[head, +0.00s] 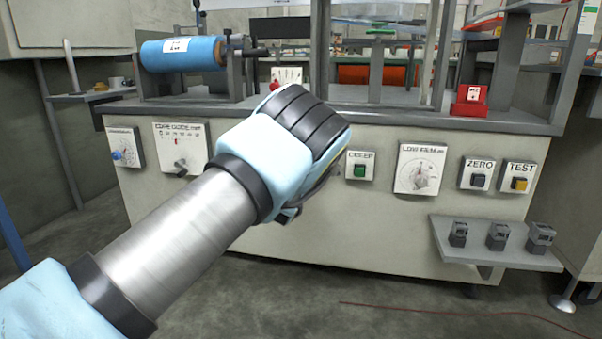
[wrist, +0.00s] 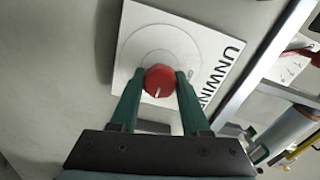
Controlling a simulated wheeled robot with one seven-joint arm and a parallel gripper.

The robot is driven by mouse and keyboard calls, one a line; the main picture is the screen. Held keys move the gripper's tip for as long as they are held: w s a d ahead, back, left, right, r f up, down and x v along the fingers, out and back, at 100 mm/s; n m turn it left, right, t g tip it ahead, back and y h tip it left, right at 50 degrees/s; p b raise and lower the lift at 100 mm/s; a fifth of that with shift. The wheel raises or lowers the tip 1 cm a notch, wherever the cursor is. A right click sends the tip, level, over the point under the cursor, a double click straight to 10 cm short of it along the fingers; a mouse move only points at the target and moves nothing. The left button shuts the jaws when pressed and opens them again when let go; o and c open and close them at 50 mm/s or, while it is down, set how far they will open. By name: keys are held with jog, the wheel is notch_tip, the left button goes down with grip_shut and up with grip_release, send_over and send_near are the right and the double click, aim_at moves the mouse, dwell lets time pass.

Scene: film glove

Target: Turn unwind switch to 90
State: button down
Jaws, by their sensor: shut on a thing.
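The unwind switch is a red round knob (wrist: 160,81) with a white pointer line, on a white square plate (wrist: 140,30) lettered "UNWIN…"; the rest of the word is cut off or hidden. The plate has a thin circular scale, its marks too small to read. In the wrist view my gripper (wrist: 159,84) has its two green fingers on either side of the knob, shut on it. In the head view my gripper's blue-and-black hand (head: 290,145) is against the machine's front panel and hides the knob and its plate.
The grey machine panel (head: 350,235) also carries a green CREEP button (head: 360,171), a LOW dial (head: 420,178), and ZERO (head: 479,181) and TEST (head: 520,184) buttons. A small shelf (head: 490,255) with several grey blocks juts out at lower right. A blue roll (head: 183,54) lies above.

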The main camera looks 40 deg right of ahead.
jog(key=shift+f, duration=0.1)
jog(key=shift+c, duration=1.9)
grip_release()
jog(key=p+v, duration=0.3)
jog(key=v, duration=0.8)
jog(key=shift+w, duration=0.15)
